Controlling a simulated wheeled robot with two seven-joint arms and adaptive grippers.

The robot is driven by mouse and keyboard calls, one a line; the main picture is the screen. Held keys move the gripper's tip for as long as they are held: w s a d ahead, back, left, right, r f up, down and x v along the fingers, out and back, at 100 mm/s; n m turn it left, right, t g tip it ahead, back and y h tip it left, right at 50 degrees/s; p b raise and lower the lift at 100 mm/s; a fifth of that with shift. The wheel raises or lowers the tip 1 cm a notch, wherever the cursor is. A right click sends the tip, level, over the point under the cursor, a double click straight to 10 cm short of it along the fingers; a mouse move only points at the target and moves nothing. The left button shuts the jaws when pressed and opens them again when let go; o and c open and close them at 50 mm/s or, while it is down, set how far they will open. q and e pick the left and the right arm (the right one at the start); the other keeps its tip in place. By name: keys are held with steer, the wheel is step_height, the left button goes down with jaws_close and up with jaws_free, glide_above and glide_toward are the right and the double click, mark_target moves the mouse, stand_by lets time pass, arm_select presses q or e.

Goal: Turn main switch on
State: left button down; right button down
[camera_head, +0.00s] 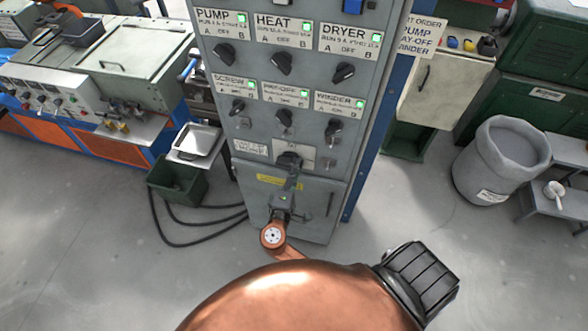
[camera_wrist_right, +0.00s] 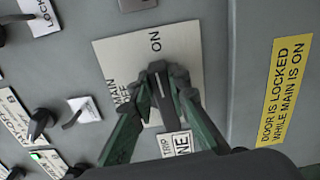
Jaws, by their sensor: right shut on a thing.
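The main switch (camera_head: 289,158) is a dark rotary knob low on the grey control cabinet (camera_head: 236,179). It also shows in the right wrist view (camera_wrist_right: 160,70), on a pale plate (camera_wrist_right: 182,44) marked ON, MAIN OFF and TRIP. My right gripper (camera_head: 289,168) reaches up from below to the knob. In the right wrist view its green fingers (camera_wrist_right: 161,92) are shut on the knob from both sides. The fingers partly hide the knob and the lower plate, so its exact setting is hard to tell. My left gripper is not in view.
Several other dark knobs sit above, with green lights beside the PUMP (camera_head: 212,19), HEAT and DRYER labels. A yellow door-lock label (camera_wrist_right: 285,92) is beside the switch. A grey bin (camera_head: 502,160) stands right; a dark green container (camera_head: 177,182) and cables lie left. The floor in front is open.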

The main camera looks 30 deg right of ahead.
steer(key=shift+f+m+b, duration=0.2)
steer(key=shift+m+b, duration=0.15)
steer(key=shift+m, duration=0.15)
steer(key=c, duration=1.8)
jaws_free()
steer(key=shift+c, duration=0.2)
steer(key=v, duration=1.2)
